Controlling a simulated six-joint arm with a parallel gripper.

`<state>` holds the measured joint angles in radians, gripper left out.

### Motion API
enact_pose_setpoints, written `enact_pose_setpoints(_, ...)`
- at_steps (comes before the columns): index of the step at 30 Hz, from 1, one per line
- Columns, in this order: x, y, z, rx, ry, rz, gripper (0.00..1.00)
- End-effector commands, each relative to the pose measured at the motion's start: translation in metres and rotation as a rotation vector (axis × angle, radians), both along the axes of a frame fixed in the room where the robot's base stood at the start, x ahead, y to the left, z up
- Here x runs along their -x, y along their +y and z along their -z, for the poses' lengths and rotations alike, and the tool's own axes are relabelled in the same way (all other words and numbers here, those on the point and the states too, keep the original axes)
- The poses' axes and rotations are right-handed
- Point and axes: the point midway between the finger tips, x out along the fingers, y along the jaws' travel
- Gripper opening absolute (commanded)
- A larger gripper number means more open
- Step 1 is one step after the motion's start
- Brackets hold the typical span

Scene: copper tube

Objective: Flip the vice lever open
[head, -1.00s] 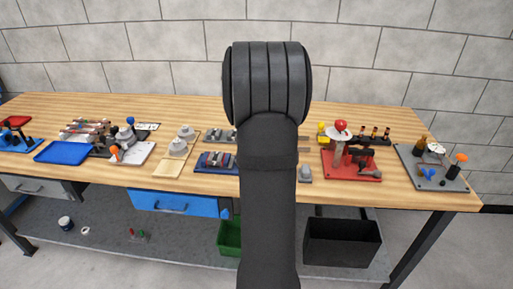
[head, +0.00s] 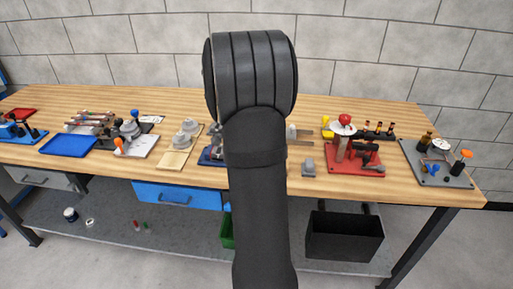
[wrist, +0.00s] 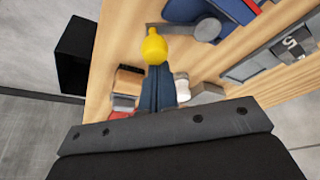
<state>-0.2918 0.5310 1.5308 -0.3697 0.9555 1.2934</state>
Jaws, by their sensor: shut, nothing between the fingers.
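My gripper (wrist: 158,68) is shut and empty in the wrist view, its two narrow dark fingers side by side. A yellow knob (wrist: 153,46) is just beyond the fingertips. It may be the end of the vice lever; I cannot tell whether the fingers touch it. A blue body with a grey round part (wrist: 207,27) lies beyond and to the right of the knob. In the head view my arm hides the gripper and most of a blue fixture (head: 208,158), possibly the vice. The lever's angle cannot be made out.
In the head view a red fixture (head: 355,160) and a grey plate (head: 435,165) stand right on the wooden bench (head: 350,192). A blue tray (head: 68,146) lies left. A black bin (head: 345,236) is below the bench.

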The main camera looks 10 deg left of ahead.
Motion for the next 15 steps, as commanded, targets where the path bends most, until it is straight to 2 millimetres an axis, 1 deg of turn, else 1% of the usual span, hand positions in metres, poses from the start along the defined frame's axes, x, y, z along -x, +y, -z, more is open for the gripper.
enact_pose_setpoints(9, 0.010, 0.015, 0.000, 0.000, -0.001, 0.270, 0.00)
enact_pose_setpoints(15, 0.013, 0.021, 0.000, -0.001, 0.000, 0.377, 0.00)
